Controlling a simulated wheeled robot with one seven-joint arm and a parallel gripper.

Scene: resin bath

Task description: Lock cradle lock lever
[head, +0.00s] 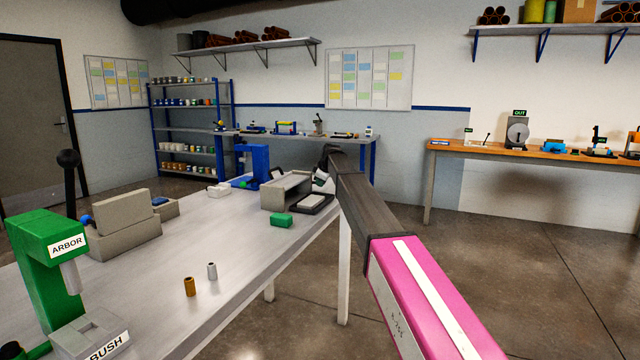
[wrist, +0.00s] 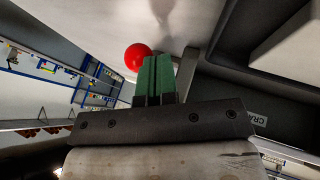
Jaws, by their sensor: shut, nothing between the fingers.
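In the wrist view my gripper's green fingers (wrist: 158,75) are shut together with nothing between them. A red ball knob (wrist: 137,57), likely the lever's, shows just left of the fingertips. I cannot tell whether they touch, and the rest of the lever is hidden. A dark-walled fixture (wrist: 235,75) fills the right, with a partly hidden label (wrist: 257,118) starting "CRA". In the head view my arm reaches to the table's far right end, by a grey channel-shaped block (head: 287,186) and a dark tray (head: 316,208) with a pale insert. The red knob is not visible there.
The table's middle is mostly clear. Another bench (head: 560,154) stands at right, with open floor between.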

